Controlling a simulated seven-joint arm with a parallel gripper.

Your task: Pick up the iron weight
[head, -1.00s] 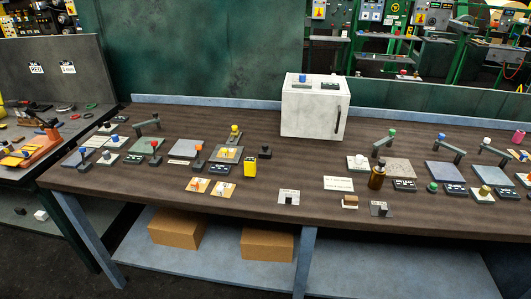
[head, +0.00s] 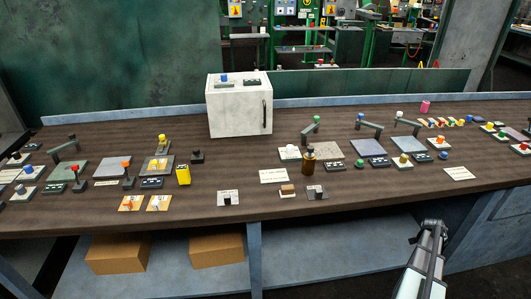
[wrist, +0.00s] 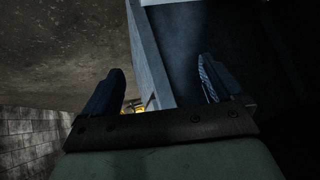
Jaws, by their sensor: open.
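I cannot tell for certain which thing is the iron weight. A small dark block with a knob (head: 197,156) stands on the bench beside a yellow block and could be it. Small dark blocks also sit on two grey plates, a left one (head: 228,199) and a right one (head: 318,192), near the front edge. My gripper (wrist: 162,66) is open in the wrist view, its two dark fingers wide apart with no object held. The wrist view shows floor and a bluish bench part, and no weight. In the head view my arm shows at the lower right, in front of the bench.
The long brown bench (head: 120,211) carries a white box (head: 239,108) at the back, a yellow block (head: 183,174), a brown bottle (head: 308,162) and several plates with coloured knobs. Cardboard boxes (head: 117,254) lie on the lower shelf. Bare bench top lies left of the white box.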

